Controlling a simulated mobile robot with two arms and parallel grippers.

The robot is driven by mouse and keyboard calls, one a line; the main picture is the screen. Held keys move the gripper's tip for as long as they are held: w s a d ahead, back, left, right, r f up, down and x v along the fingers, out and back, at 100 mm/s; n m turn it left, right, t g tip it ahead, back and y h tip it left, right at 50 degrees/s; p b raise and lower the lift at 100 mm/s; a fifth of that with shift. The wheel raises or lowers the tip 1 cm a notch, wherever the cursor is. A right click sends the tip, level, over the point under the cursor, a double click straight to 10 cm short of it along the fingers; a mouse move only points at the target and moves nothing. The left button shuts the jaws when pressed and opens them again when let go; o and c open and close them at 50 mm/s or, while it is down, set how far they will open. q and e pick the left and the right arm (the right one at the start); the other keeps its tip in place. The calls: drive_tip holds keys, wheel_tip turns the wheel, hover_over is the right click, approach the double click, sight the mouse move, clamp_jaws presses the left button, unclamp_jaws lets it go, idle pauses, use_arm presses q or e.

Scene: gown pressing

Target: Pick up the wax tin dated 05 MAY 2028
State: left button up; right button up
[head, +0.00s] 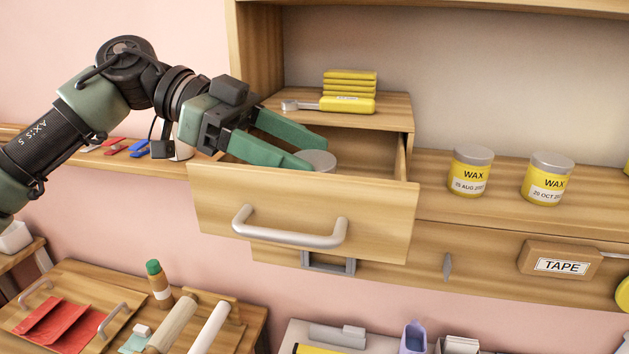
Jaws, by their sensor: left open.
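My left gripper (314,154) reaches into an open wooden drawer (305,212) from the left, with its green fingers apart. A round grey lid (319,161), like those of the wax tins, shows inside the drawer at the fingertips. Its body and any label are hidden by the drawer front, and I cannot tell whether the fingers touch it. Two yellow wax tins with grey lids stand on the shelf to the right: one (470,172) reads AUG, the other (547,180) reads OCT. I see no label reading 05 MAY 2028. My right gripper is out of view.
Yellow stacked items (349,84) and a yellow-handled tool (346,103) lie on the ledge behind the drawer. A TAPE box (560,260) is at the right. A lower table holds a red cloth (58,325), rolls and a green-capped bottle (159,284). The drawer's front wall stands before the lid.

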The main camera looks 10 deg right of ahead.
sight(335, 170)
use_arm(q)
drive_tip(key=p+x, duration=0.2)
drive_tip(key=x, duration=0.2)
drive_tip(key=shift+d+f, duration=0.2)
drive_tip(key=shift+s+d+f, duration=0.15)
drive_tip(key=shift+d, duration=0.15)
drive_tip(key=shift+a, duration=0.1)
drive_tip(key=c, duration=1.2)
